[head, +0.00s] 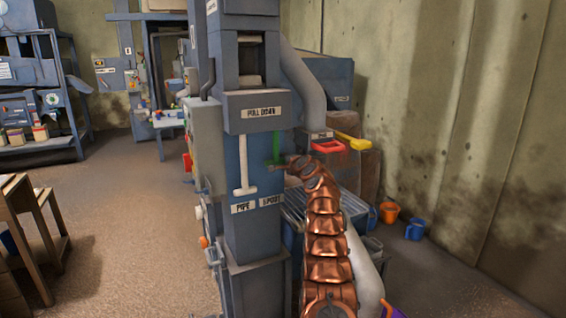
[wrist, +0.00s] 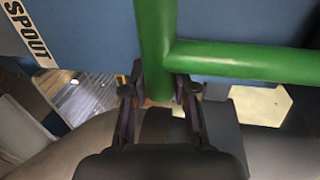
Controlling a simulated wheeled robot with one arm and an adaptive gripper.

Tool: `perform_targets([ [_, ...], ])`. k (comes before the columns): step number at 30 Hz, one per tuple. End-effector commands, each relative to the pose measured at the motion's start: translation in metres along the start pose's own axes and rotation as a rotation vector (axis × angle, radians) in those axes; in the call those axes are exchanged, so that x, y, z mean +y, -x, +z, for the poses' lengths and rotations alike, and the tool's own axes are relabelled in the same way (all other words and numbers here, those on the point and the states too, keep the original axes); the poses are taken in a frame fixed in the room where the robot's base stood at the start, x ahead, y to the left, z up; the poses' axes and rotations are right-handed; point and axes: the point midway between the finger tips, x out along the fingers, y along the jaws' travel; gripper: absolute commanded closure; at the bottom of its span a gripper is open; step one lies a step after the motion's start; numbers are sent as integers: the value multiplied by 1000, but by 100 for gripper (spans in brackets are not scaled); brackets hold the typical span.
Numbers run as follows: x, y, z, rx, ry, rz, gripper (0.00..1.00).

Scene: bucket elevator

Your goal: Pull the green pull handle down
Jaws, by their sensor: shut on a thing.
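The green pull handle (head: 276,146) is on the front of the blue elevator column, to the right of a white T-shaped handle. In the wrist view the green handle (wrist: 156,45) is large, with a vertical bar and a branch running right. My gripper (wrist: 161,92) has its two fingers on either side of the vertical bar, just below the branch, and is shut on it. In the head view my gripper (head: 284,161) is small beside the green handle, and its fingertips are hard to make out.
The white T-shaped handle (head: 243,165) hangs close by on the left, under the "PULL DOWN" label (head: 262,112). Red (head: 328,147) and yellow (head: 353,141) parts stick out to the right. Orange (head: 389,212) and blue (head: 415,229) buckets stand on the floor by the wall.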

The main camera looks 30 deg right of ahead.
Motion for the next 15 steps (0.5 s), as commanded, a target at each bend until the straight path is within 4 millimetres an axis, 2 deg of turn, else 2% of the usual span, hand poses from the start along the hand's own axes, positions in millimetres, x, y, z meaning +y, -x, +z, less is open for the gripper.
perform_targets([
  [8,3,0,0,0,0,1,100],
  [15,26,-5,-1,0,0,4,100],
])
